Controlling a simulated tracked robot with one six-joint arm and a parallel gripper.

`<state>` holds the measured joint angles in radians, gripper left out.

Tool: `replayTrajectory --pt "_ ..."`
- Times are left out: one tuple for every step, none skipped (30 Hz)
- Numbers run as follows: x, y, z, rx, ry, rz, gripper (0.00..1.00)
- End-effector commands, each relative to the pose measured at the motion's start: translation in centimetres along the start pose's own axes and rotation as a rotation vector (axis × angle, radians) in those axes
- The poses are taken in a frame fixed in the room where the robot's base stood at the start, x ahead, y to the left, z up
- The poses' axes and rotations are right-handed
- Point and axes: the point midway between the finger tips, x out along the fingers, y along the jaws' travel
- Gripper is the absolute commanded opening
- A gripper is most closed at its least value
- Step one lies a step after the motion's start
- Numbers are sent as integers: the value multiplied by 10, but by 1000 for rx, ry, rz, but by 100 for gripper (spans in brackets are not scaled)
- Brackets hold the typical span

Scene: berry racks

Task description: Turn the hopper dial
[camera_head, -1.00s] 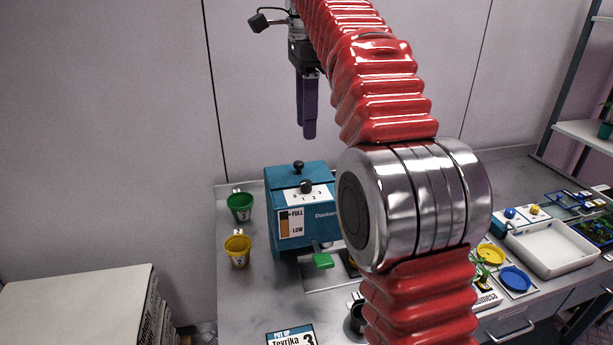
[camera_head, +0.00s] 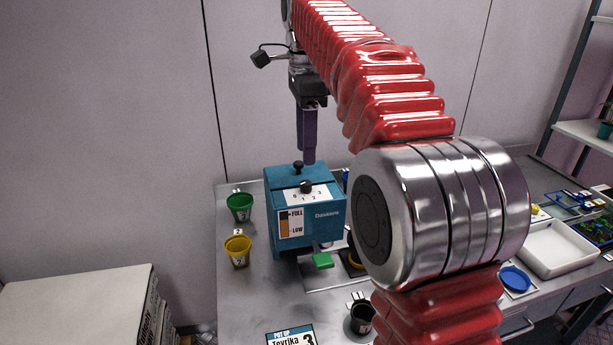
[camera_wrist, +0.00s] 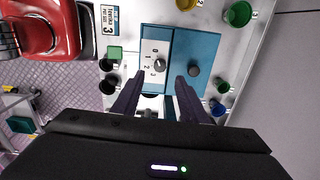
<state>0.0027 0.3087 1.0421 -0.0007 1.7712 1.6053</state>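The blue hopper (camera_head: 285,212) stands on the metal bench, with a FULL/LOW gauge on its front and a green lever (camera_head: 322,260) below. Its dial (camera_head: 306,187) is a black knob on a white plate marked 0 to 3; it also shows in the wrist view (camera_wrist: 160,64). I cannot tell where it points. A second black knob (camera_head: 298,167) sits farther back on the lid. My gripper (camera_head: 309,161) points down above the hopper, fingertips over its back part and apart from the dial. In the wrist view its purple fingers (camera_wrist: 158,92) are spread and empty.
A dark cup (camera_head: 362,319) and a Tevrika card (camera_head: 291,337) are in front. A white tray (camera_head: 556,250) stands right. My arm hides the bench's middle.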

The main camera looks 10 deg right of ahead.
Motion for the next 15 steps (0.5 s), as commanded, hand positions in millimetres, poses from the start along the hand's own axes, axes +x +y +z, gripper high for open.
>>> replayTrajectory --pt "6 0 0 0 0 1 39" --pt "9 0 0 0 0 1 39" --pt "13 1 0 0 0 2 39" --pt "16 0 0 0 0 1 39" --pt "20 0 0 0 0 0 39" --pt "24 1 0 0 0 2 39" --pt "28 1 0 0 0 1 39" --pt "32 0 0 0 0 2 39" --pt "36 0 0 -1 0 2 39" --pt "40 0 0 -1 0 2 39" --pt "44 0 0 -1 0 2 39" --pt "49 1 0 -1 0 2 39" --pt "52 1 0 -1 0 1 39" --pt "56 1 0 -1 0 1 39" --pt "61 1 0 -1 0 2 39"
